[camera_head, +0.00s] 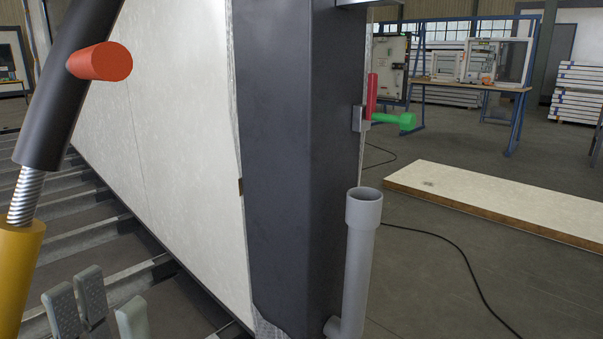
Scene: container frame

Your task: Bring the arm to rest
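My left gripper (107,300) is at the lower left, seen only by the tips of its grey fingers. There is a gap between its fingers and I see nothing held in it. Its palm and the rest of the arm are cut off by the lower picture edge. The gripper is apart from the dark post (290,170) of the container frame, to the left of it and in front of the pale wall panel (175,120). My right gripper is not in view.
A tilted black rod (60,90) with a red peg (102,62), spring and yellow base stands close at left. A grey pipe (358,265) stands beside the post. Red (371,95) and green (395,120) handles stick out from the post. A pale board (500,197) lies on the floor.

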